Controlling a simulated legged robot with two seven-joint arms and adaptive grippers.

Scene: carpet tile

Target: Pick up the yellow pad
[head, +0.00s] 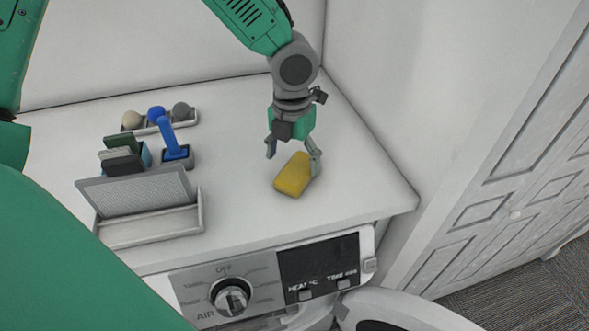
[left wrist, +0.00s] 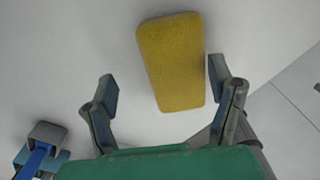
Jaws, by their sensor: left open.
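The yellow pad (head: 293,175) lies on the white top of the machine (head: 245,215), right of the middle of that top in the head view. In the left wrist view the yellow pad (left wrist: 171,62) is a rounded block ahead of the fingers, nearer the right finger. My left gripper (head: 292,155) is above the pad's back end, pointing down. Its fingers are spread and nothing is between them that it grips; it also shows open in the left wrist view (left wrist: 160,88). I cannot tell whether the right finger touches the pad. My right gripper does not show.
A blue-handled brush (head: 172,138) in a holder, a rack of dark pads (head: 120,155), a tray with round knobs (head: 157,118) and a grey mesh panel in a white tray (head: 150,228) stand to the left. Top's front right is clear.

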